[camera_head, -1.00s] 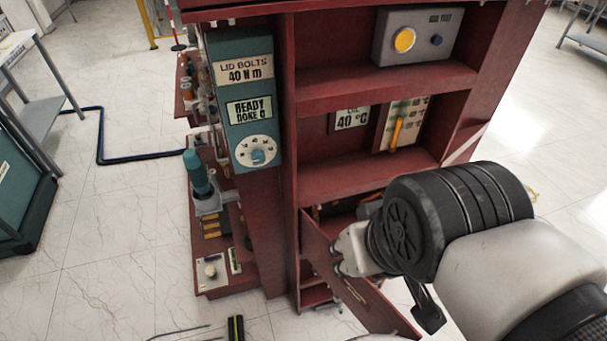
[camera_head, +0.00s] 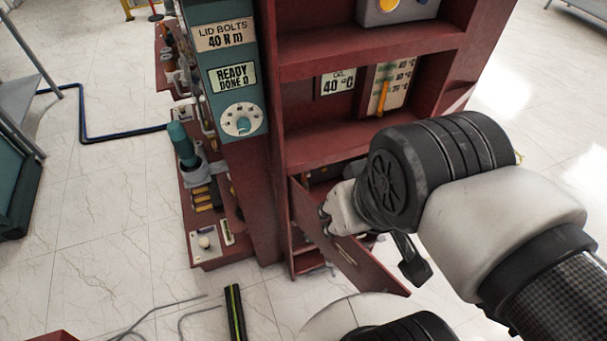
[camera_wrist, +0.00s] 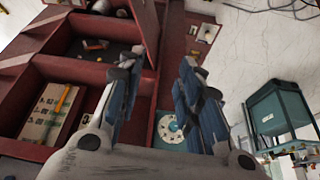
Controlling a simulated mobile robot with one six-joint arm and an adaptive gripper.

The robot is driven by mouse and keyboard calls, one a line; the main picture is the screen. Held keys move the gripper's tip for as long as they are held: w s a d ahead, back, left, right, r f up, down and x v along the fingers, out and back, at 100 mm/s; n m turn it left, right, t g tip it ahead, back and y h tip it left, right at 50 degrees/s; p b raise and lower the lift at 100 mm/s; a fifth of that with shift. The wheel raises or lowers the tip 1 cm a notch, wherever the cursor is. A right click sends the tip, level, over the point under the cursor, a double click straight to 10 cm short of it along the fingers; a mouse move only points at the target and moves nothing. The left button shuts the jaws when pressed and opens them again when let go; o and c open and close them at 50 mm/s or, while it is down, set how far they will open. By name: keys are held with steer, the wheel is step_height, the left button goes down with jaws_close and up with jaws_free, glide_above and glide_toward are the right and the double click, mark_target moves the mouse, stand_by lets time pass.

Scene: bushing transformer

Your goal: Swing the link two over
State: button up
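I cannot make out link two for certain in either view. In the head view a dark red hinged door (camera_head: 345,258) stands open at the cabinet's lower compartment (camera_head: 322,188). My gripper (camera_head: 326,212) is at this door's upper part, its fingers mostly hidden. In the wrist view my gripper (camera_wrist: 160,72) has its two blue-grey fingers spread apart, with nothing clearly held between them. A compartment (camera_wrist: 95,70) shows beyond the left finger, with small dark objects (camera_wrist: 95,45) inside, too small to name. I cannot tell whether a finger touches the door.
The red cabinet has a teal panel (camera_head: 226,65) with a dial (camera_head: 242,121), reading "READY DONE 0", and a yellow-pointered gauge (camera_head: 388,88) on a shelf. A teal-handled tool (camera_head: 183,146) stands on the left side shelf. Cables (camera_head: 150,318) lie on the floor; floor at left is open.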

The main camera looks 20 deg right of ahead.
steer(key=shift+c, duration=0.2)
steer(key=w+a+f+m+g+y, duration=0.45)
steer(key=a+f+m+y, duration=0.2)
steer(key=m, duration=0.25)
steer(key=w+f+m+t+y, duration=0.2)
steer(key=w+f+m+y, duration=0.3)
steer(key=w+m, duration=0.45)
steer(key=w+d+f+m+t+p, duration=0.1)
steer(key=w+d+f+m+t, duration=0.8)
steer(key=m, duration=0.4)
steer(key=s+d+f+m+t+h, duration=0.1)
steer(key=d+f+m+t+h, duration=0.2)
steer(key=d+f+m+h, duration=0.55)
steer(key=m+y+b, duration=0.1)
steer(key=y+b, duration=0.1)
steer(key=b, duration=0.1)
glide_above(306, 179)
steer(key=s, duration=0.3)
step_height(306, 179, down, 8)
steer(key=shift+s+r, duration=0.1)
